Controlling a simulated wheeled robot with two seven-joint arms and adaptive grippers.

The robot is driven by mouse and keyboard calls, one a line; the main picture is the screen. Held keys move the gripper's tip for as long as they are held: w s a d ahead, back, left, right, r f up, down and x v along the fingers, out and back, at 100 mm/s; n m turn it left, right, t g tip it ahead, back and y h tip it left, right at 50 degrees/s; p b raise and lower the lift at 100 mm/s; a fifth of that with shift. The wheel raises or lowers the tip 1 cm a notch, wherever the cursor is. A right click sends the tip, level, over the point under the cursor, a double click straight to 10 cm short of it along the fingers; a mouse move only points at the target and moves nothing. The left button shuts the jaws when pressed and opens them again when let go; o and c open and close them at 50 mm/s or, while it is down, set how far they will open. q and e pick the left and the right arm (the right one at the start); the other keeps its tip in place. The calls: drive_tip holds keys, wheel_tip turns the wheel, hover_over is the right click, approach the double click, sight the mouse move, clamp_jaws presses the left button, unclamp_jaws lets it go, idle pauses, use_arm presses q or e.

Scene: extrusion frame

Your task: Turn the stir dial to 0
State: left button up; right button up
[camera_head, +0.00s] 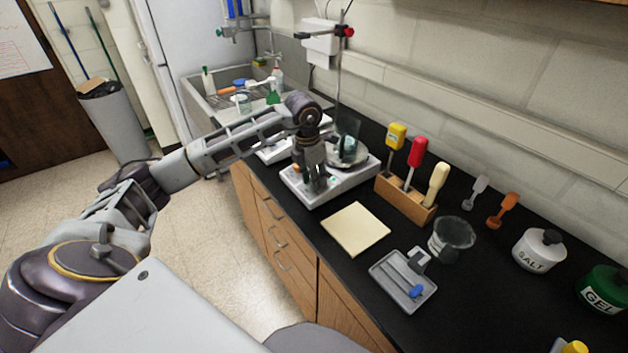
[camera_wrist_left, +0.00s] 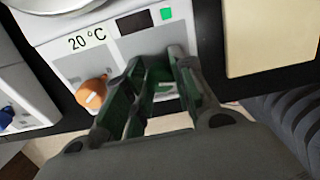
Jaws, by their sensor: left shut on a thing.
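The white hotplate stirrer (camera_head: 352,180) stands on the black bench with a glass vessel (camera_head: 347,150) on its round top. My left gripper (camera_head: 318,187) reaches down to its front panel. In the left wrist view the left gripper (camera_wrist_left: 160,95) is shut on the stir dial (camera_wrist_left: 165,88), a green knob mostly hidden between the fingers. A pale mark shows on it, but I cannot read its setting. An orange dial (camera_wrist_left: 92,94) sits to the left, under the "20 °C" label. My right gripper is out of view.
A beige pad (camera_head: 355,229) lies right of the stirrer. A wooden block (camera_head: 405,201) holds three coloured-handled tools behind it. A grey tray (camera_head: 403,281) and a glass beaker (camera_head: 451,238) are farther right. Another device (camera_wrist_left: 22,100) stands close on the left.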

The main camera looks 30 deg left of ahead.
use_arm(q)
drive_tip(key=n, duration=0.3)
drive_tip(key=shift+a+b, duration=0.1)
drive_tip(key=shift+b, duration=0.25)
drive_tip(key=n, duration=0.3)
drive_tip(key=shift+h+b, duration=0.3)
drive_tip(key=shift+n, duration=1.3)
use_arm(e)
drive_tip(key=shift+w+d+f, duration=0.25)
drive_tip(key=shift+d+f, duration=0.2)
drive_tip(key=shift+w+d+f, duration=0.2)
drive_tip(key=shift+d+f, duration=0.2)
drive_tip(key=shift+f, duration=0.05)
use_arm(q)
drive_tip(key=shift+r, duration=0.1)
drive_tip(key=o, duration=1)
drive_tip(key=shift+s+a+r, duration=0.25)
drive_tip(key=shift+r, duration=1.7)
drive_tip(key=shift+s+a+r, duration=0.2)
drive_tip(key=shift+r, duration=1.75)
drive_tip(key=shift+s+a+r, duration=0.25)
drive_tip(key=shift+r, duration=1.7)
